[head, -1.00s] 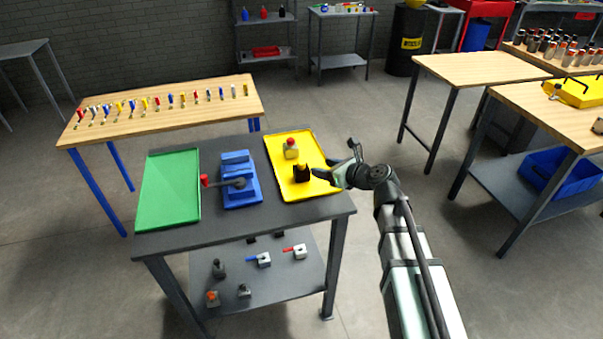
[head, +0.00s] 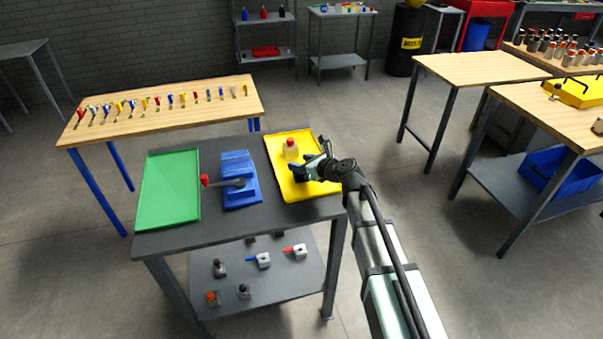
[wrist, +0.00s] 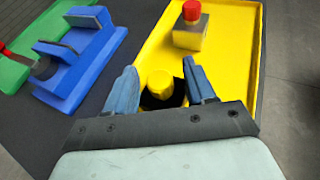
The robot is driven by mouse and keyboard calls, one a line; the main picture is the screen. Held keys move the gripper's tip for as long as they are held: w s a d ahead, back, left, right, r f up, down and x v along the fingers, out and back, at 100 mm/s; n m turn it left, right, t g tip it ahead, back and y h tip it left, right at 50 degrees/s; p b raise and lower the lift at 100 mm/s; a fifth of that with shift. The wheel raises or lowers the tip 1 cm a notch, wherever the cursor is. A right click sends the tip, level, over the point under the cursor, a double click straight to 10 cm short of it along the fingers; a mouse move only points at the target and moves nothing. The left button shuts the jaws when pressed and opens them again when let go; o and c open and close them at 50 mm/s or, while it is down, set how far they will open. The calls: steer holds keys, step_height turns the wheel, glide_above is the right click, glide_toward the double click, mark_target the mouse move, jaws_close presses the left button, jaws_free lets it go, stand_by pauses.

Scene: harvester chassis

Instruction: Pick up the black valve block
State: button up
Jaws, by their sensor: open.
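The black valve block (wrist: 151,101) lies in the yellow tray (head: 281,171) and has a yellow round top in the wrist view. My gripper (wrist: 160,80) is open, with its two blue-grey fingers on either side of the block. I cannot tell whether either finger touches it. In the head view my gripper (head: 297,171) is low over the tray and hides most of the block.
A beige block with a red top (head: 291,150) stands in the tray behind my gripper; it also shows in the wrist view (wrist: 190,30). A blue fixture (head: 240,180) with a red-ended lever and a green tray (head: 170,190) are to the left.

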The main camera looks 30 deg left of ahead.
steer(key=shift+w+a+f, duration=0.1)
steer(key=shift+a, duration=0.15)
jaws_close()
stand_by(0.3)
